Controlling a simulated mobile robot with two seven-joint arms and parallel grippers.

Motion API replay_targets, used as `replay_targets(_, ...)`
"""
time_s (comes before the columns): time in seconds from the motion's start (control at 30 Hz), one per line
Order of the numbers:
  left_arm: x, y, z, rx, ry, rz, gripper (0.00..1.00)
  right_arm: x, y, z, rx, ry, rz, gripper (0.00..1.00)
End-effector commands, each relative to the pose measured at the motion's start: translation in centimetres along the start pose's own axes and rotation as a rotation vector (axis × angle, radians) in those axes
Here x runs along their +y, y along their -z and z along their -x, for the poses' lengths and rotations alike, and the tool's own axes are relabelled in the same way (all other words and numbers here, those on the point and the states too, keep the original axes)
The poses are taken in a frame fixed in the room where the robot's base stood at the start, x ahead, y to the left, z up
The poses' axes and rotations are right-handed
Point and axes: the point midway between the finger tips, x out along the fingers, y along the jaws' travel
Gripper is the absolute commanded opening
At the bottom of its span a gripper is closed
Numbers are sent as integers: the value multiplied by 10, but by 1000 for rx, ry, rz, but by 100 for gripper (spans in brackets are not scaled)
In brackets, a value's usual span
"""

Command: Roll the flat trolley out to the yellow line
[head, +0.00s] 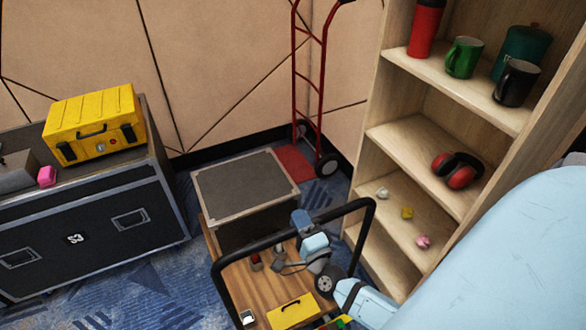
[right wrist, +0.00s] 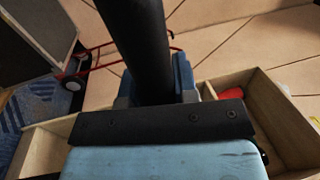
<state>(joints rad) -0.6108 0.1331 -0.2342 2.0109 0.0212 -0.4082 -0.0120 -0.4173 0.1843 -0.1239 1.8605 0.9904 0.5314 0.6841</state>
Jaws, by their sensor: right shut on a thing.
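The flat trolley (head: 232,285) has a wooden deck and a black tubular push handle (head: 245,247). It stands on the blue carpet at the bottom middle of the head view. My right gripper (head: 301,224) is shut on the top bar of this handle. In the right wrist view the black bar (right wrist: 138,40) passes between the blue fingers. A yellow box (head: 293,311) and small tools lie on the deck. A black case with pale edges (head: 240,185) stands at its far end. The yellow line is not in view, nor is my left gripper.
A wooden shelf unit (head: 392,135) with mugs and red earmuffs stands close on the right. A red hand truck (head: 322,80) leans by the back wall. A black flight case (head: 75,240) bearing a yellow toolbox (head: 95,125) stands left. Patterned carpet (head: 165,285) is free between it and the trolley.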

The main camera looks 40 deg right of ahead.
Motion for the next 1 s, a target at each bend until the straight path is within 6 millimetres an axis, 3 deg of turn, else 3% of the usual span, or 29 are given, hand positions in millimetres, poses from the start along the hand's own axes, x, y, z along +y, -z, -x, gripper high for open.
replay_targets(0.3,0,1,1,3,1,-3,43,-3,0,22,-1,-3,-1,0)
replay_targets(0.77,0,0,1,1,0,-4,43,-4,0,25,-1,-2,0,0)
replay_targets(0.8,0,0,1,1,0,-4,43,-4,0,25,-1,-2,0,32)
replay_targets(0.9,0,0,1,0,0,-4,43,-4,0,25,-1,-1,0,53)
replay_targets(1.0,0,0,1,0,0,-4,43,-4,0,25,0,-1,0,53)
